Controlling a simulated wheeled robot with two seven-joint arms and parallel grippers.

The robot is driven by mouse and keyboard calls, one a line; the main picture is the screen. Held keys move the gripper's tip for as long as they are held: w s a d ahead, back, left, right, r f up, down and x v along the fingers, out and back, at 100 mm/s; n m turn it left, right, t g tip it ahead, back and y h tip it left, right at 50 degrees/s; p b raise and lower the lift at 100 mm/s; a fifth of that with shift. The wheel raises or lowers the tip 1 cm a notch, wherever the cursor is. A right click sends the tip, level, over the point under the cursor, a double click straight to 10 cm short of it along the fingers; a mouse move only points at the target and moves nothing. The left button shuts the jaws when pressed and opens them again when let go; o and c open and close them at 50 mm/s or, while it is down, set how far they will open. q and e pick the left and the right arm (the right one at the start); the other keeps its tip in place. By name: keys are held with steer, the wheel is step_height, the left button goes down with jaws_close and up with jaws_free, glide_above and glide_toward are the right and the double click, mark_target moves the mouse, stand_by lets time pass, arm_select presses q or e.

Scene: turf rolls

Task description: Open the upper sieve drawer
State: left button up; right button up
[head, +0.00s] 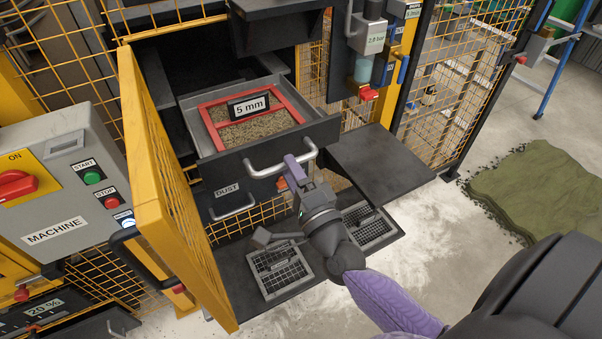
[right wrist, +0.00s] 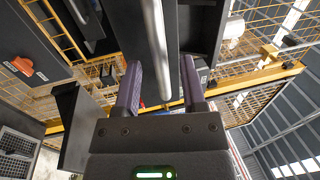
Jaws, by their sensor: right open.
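The upper sieve drawer (head: 190,108) stands pulled out of the machine, with its inside showing. A red sieve frame (head: 296,104) with a black "5 mm" label (head: 248,106) lies in it over brownish granules. The drawer's pale bar handle (head: 262,172) is on its dark front. My right gripper (head: 298,170) is at the right part of this handle, with its fingers open. In the right wrist view the handle bar (right wrist: 155,45) runs between the spread purple fingers (right wrist: 160,82), with gaps beside it. My left gripper is not in view.
A yellow mesh door (head: 150,170) stands open left of the drawer. A closed "DUST" drawer (head: 230,192) is below. A dark flat shelf (head: 368,165) is to the right. Spare mesh sieves (head: 278,272) lie on a low platform. A control box (head: 55,190) is at left.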

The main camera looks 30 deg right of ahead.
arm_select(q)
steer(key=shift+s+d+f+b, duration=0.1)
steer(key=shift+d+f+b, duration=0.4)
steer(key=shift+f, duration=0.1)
arm_select(e)
steer(key=s+f, duration=0.1)
steer(key=s, duration=0.6)
steer(key=shift+s+a+f, duration=0.2)
steer(key=shift+s+f, duration=0.05)
steer(key=shift+s, duration=0.1)
steer(key=shift+f, duration=0.1)
